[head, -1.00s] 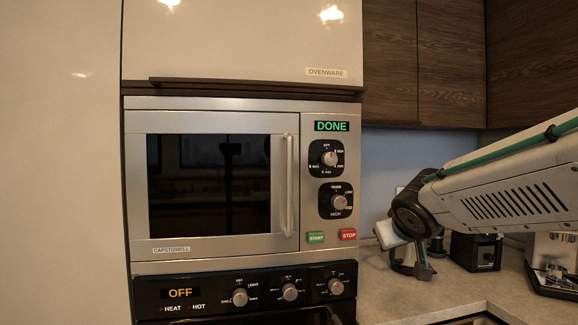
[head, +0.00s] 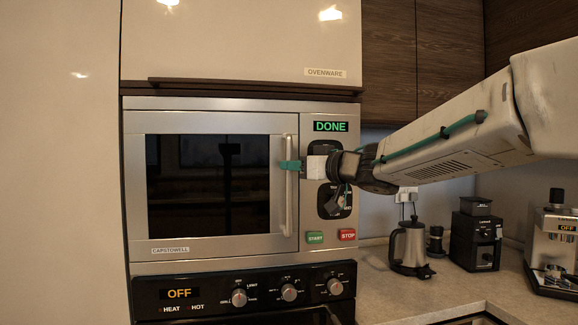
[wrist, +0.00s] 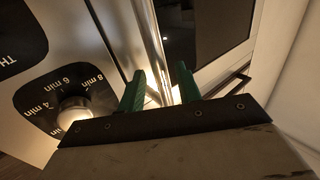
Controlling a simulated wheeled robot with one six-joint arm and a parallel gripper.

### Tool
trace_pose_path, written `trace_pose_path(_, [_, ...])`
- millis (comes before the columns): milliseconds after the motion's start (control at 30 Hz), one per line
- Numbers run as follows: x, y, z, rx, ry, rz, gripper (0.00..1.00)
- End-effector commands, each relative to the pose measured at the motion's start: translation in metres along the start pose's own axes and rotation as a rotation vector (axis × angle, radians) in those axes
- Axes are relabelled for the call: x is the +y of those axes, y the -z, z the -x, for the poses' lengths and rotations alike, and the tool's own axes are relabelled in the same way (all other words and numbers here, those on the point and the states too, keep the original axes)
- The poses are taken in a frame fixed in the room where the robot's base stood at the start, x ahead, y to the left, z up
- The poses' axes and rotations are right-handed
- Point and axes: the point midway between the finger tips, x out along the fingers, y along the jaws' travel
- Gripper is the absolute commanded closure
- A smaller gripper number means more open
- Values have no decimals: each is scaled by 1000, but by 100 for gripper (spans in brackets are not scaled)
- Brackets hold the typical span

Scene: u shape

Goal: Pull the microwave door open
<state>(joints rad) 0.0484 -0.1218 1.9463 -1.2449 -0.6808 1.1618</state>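The microwave (head: 210,255) is built into the cabinet, and its dark-windowed door (head: 208,185) is shut. The door's vertical silver handle (head: 289,215) is on the door's right side. My gripper (head: 290,165) is at the handle's upper part, its green fingers overlapping it in the head view. In the wrist view the two green fingers of my gripper (wrist: 160,88) are spread apart, with the handle (wrist: 153,45) running between them. A gap shows beside the handle, and I see no firm grip on it. My gripper hides the upper dial in the head view.
The control panel (head: 314,205) is right of the handle, with the dial (wrist: 75,108) close to my fingers. An oven (head: 215,292) is below and a cabinet (head: 230,45) above. A kettle (head: 409,248), a grinder (head: 477,240) and a coffee machine (head: 555,245) stand on the counter.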

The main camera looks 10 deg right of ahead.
Motion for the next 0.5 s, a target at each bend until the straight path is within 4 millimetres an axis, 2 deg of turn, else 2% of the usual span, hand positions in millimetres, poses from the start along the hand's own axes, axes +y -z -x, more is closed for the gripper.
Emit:
trace_pose_path(100, [0,0,-16,0,1,1,66])
trace_pose_path(200, [0,0,-24,-1,0,1,66])
trace_pose_path(500, [0,0,-27,0,-2,1,66])
